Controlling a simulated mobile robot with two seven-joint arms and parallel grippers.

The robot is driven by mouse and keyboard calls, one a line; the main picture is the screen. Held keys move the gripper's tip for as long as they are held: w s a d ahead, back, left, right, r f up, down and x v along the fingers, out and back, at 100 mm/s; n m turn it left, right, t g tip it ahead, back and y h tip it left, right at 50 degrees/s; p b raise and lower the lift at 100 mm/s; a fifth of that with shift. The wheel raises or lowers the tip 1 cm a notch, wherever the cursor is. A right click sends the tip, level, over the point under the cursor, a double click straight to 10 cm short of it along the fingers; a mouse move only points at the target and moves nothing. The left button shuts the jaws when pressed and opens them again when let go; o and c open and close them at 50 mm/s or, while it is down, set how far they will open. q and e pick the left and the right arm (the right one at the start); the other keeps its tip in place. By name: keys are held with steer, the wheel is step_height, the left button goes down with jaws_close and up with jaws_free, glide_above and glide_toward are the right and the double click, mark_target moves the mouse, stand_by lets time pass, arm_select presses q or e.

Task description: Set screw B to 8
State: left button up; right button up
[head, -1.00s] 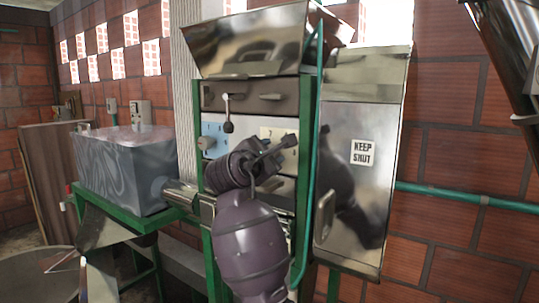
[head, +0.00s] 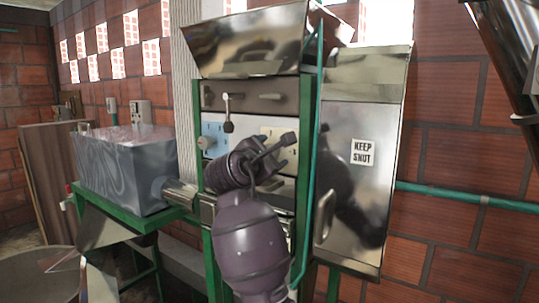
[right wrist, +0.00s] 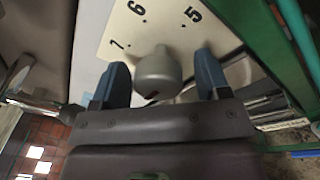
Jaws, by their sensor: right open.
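A grey rounded knob (right wrist: 158,72) stands on a cream dial plate (right wrist: 130,30) in the right wrist view. My left gripper is out of view.
A metal cabinet door (head: 350,200) with a KEEP SHUT sign (head: 363,152) stands right of the panel. A green pipe (head: 308,150) runs down the panel's right side. A small lever (head: 228,110) sticks out above. A grey tank (head: 125,165) stands left.

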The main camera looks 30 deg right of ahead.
steer(key=b+v, duration=0.2)
steer(key=v, duration=0.9)
steer(key=shift+w, duration=0.1)
